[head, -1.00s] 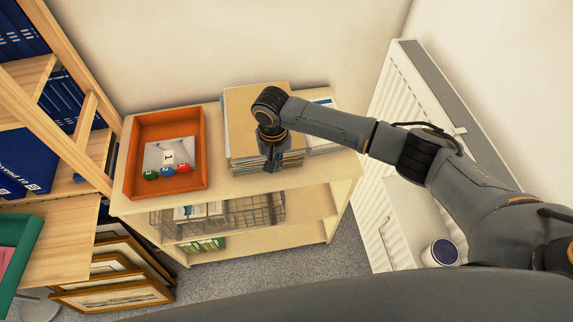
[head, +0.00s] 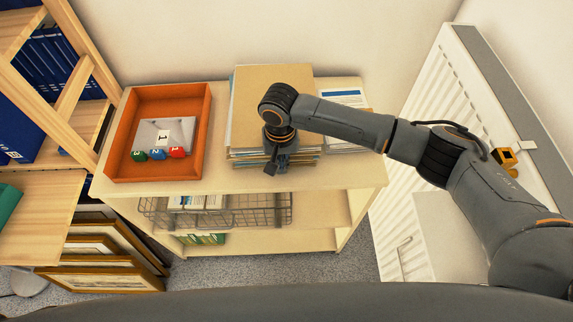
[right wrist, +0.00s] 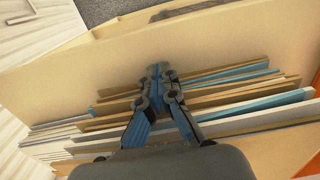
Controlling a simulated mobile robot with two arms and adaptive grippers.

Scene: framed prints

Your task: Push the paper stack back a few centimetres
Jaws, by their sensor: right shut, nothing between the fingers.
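The paper stack (head: 243,103) lies on the cabinet top (head: 219,174), with a tan sheet or folder uppermost and uneven layered edges at the front. Its layered edges show in the right wrist view (right wrist: 239,122). My right gripper (head: 271,169) is shut and empty, pointing down at the front side of the stack. Its closed fingertips (right wrist: 158,72) also show in the right wrist view; I cannot tell whether they touch the stack. My right forearm hides part of the stack's top and right side. My left gripper is not in view.
A paper with a blue band (head: 345,98) lies to the right. The wall is behind. A wire basket (head: 222,217) hangs below; a radiator (head: 431,130) stands at right.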

